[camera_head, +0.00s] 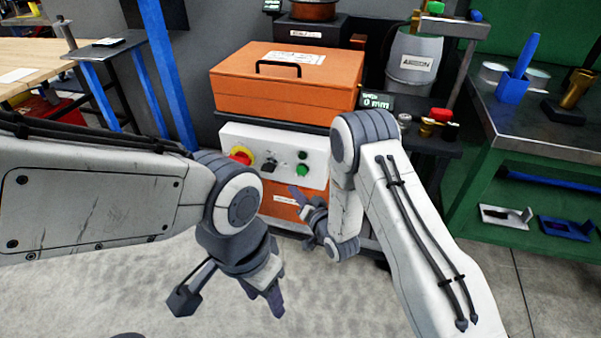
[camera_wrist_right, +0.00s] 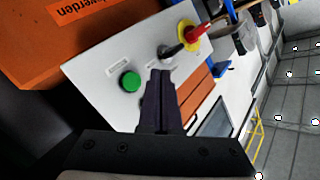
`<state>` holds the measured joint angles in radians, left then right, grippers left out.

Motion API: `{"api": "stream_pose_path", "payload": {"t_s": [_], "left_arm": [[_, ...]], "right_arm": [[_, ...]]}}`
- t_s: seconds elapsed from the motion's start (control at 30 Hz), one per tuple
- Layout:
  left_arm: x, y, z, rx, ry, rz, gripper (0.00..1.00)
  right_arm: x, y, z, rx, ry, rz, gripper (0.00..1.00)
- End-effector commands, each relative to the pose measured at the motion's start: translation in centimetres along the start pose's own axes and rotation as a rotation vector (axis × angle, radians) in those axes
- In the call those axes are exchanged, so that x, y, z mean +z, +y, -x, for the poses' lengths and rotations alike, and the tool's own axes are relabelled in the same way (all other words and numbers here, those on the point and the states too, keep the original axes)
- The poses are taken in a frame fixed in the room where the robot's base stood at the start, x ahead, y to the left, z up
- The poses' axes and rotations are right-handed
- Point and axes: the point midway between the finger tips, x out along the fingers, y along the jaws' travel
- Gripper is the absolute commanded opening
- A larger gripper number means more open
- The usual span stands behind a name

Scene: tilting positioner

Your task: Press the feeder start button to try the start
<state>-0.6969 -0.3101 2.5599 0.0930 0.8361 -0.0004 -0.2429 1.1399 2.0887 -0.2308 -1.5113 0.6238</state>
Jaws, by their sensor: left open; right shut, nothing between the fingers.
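A green push button (camera_head: 303,170) sits on the white control panel (camera_head: 230,137) on the front of the orange machine. In the right wrist view the green button (camera_wrist_right: 130,81) is left of my right gripper's fingertips (camera_wrist_right: 158,74); nothing covers it. My right gripper (camera_head: 296,194) is shut and empty, in front of the panel and just below the button in the head view. I cannot tell the exact gap to the panel. My left gripper (camera_head: 272,298) is open and empty, low over the floor. The labels on the panel are too small to read.
An orange lidded box (camera_head: 285,85) is above. A small display (camera_head: 376,101) and a red knob (camera_head: 440,114) stand right. A green workbench (camera_head: 520,150) is at the right.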

Motion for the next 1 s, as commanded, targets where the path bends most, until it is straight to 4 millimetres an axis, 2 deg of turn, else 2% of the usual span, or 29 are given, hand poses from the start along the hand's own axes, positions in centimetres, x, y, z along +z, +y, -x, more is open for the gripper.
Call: {"api": "stream_pose_path", "payload": {"t_s": [0.2, 0.4, 1.0], "left_arm": [[0.0, -0.1, -0.6, 0.000, 0.000, 0.000, 0.50], [0.1, -0.1, -1.1, 0.000, 0.000, 0.000, 0.50], [0.1, -0.1, -1.1, 0.000, 0.000, 0.000, 0.50]], "right_arm": [[-1.5, 1.7, -2.2, 0.000, 0.003, 0.001, 0.00], [-2.4, 2.5, -3.4, 0.000, 0.001, 0.000, 0.00], [-2.7, 2.7, -3.7, 0.000, 0.000, 0.000, 0.00]]}}
